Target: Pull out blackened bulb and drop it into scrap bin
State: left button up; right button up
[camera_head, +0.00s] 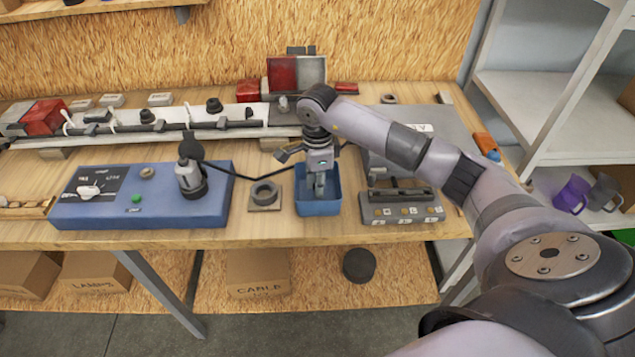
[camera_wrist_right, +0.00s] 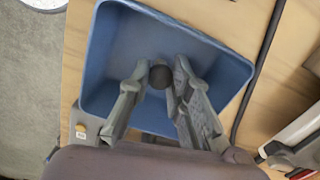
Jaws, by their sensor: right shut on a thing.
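The blue scrap bin (camera_head: 318,207) stands on the workbench near its front edge, right of centre in the head view. My right gripper (camera_head: 319,193) points down into the bin's opening. In the right wrist view the gripper (camera_wrist_right: 160,77) is shut on a small dark round bulb (camera_wrist_right: 160,77), held between the fingertips over the bin (camera_wrist_right: 112,50). The bin's visible floor looks empty. The bulb is hidden in the head view by the fingers and the bin. My left gripper is not in view.
A blue test box (camera_head: 130,218) with a dark upright piece stands left of the bin. A square block with a dark ring (camera_head: 264,195) lies between them. A grey control box (camera_head: 401,207) stands close on the right. A long trailer light bar (camera_head: 235,112) lies behind.

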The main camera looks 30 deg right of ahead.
jog(key=shift+f+b, duration=0.15)
jog(key=shift+b, duration=0.15)
dwell(0.6)
dwell(0.4)
jog(key=o, duration=0.9)
jog(key=shift+c, duration=0.2)
jog(key=shift+o, duration=0.6)
jog(key=o, duration=0.3)
jog(key=shift+r+p, duration=2)
jog(key=shift+r, duration=1.55)
